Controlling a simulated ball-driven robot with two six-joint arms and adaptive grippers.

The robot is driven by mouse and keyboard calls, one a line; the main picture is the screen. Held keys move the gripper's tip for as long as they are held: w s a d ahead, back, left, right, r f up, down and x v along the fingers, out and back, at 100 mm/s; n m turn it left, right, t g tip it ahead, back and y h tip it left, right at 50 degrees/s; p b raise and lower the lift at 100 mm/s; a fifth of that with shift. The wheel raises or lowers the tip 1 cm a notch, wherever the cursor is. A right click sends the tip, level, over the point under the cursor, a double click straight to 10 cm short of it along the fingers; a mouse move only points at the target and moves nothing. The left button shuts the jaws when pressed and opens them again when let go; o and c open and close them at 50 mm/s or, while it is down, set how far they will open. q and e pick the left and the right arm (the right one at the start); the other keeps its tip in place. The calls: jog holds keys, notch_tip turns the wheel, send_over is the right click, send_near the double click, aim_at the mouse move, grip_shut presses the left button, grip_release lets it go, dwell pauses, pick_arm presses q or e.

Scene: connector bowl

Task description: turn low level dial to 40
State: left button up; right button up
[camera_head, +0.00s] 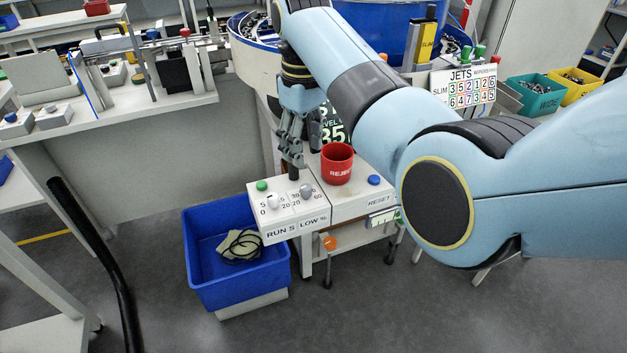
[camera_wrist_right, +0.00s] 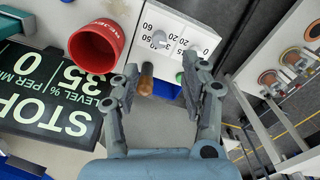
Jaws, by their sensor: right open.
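The low level dial (camera_head: 306,190) is a grey knob on the white control box (camera_head: 284,223), above the label LOW %. In the right wrist view the dial (camera_wrist_right: 158,38) sits past the fingertips, next to printed numbers. Its exact setting is too small to read. My right gripper (camera_head: 293,158) hangs above the box's back edge, pointing down. In the right wrist view its fingers (camera_wrist_right: 163,88) are spread apart and clear of the dial. A brown-tipped post (camera_wrist_right: 146,79) shows between them; whether it touches a finger I cannot tell. My left gripper is out of view.
A second knob (camera_head: 273,201) marked RUN S and a green button (camera_head: 262,186) sit beside the dial. A red cup (camera_head: 337,164) stands to the right, near a blue button (camera_head: 374,180). A level display (camera_wrist_right: 45,100) reads 35. A blue bin (camera_head: 216,274) stands below left.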

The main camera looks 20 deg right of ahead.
aim_at(307, 186)
notch_tip(307, 186, down, 11)
jog(key=shift+d+r+b, duration=0.1)
jog(key=shift+b, duration=0.45)
jog(key=shift+c, duration=0.2)
grip_shut()
